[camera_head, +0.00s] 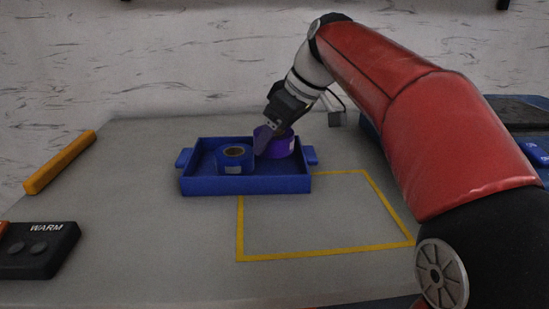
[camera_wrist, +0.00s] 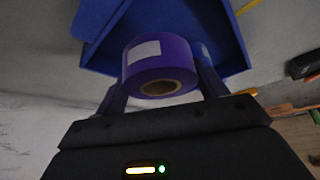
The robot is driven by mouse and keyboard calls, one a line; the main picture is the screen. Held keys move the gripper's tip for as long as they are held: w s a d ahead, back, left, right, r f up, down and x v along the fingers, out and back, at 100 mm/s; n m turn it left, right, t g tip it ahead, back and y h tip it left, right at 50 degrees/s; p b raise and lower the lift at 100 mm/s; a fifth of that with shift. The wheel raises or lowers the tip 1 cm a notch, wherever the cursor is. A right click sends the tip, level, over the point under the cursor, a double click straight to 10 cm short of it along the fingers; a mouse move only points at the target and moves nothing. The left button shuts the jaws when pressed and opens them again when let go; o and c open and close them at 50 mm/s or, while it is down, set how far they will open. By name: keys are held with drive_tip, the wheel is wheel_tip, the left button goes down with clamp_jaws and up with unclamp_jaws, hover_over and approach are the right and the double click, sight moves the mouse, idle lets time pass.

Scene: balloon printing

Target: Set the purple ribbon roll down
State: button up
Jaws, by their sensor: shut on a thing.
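The purple ribbon roll (camera_head: 278,144) is at the right end of the blue tray (camera_head: 246,185), between the fingers of my gripper (camera_head: 268,135). In the wrist view the purple ribbon roll (camera_wrist: 158,60) shows a white label and a brown core, with a finger of my gripper (camera_wrist: 160,85) on each side. My gripper is shut on it. A blue ribbon roll (camera_head: 234,158) sits in the tray to its left. I cannot tell whether the purple roll touches the tray floor.
A yellow outlined rectangle (camera_head: 240,228) marks clear table in front of the tray. A yellow bar (camera_head: 60,162) lies at the left, and a black box labelled WARM (camera_head: 38,250) stands at the front left. Blue and black items (camera_head: 538,150) are at the right, behind my arm.

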sight(286, 134)
drive_tip(key=shift+f+b, duration=0.4)
drive_tip(key=shift+f, duration=1.65)
drive_tip(key=o, duration=1)
drive_tip(key=shift+f, duration=0.1)
drive_tip(key=shift+r, duration=0.25)
drive_tip(key=p+v, duration=0.1)
drive_tip(key=v, duration=0.9)
drive_tip(key=shift+d+r+p, duration=0.1)
drive_tip(key=shift+r+p, duration=0.15)
drive_tip(key=shift+p, duration=0.1)
drive_tip(key=shift+s+d+r, duration=0.3)
drive_tip(key=shift+r, duration=0.25)
